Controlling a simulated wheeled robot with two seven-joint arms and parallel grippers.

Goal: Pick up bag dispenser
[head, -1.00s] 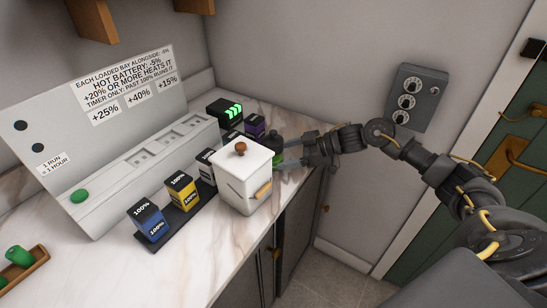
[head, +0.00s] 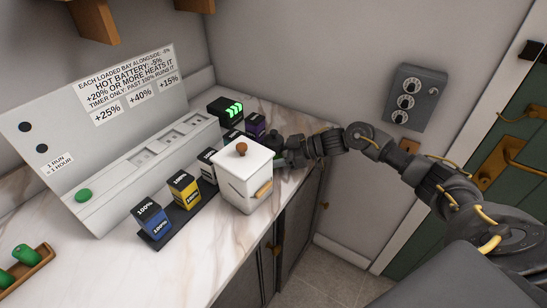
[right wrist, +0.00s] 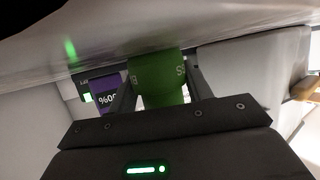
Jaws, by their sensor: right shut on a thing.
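The green bag dispenser (right wrist: 157,78) is a round green body with white letters, partly seen in the right wrist view. It stands between the two fingers of my right gripper (right wrist: 156,90), which is shut on it. In the head view my right gripper (head: 285,152) is at the counter's right side, just behind the white canister. The canister hides most of the dispenser there. My left gripper is not in view.
The white lidded canister (head: 244,181) stands close in front of my right gripper. Batteries in blue (head: 153,220), yellow (head: 184,190) and purple (right wrist: 108,92) stand nearby. A wooden tray (head: 32,268) holds green rolls at left. The front counter is clear.

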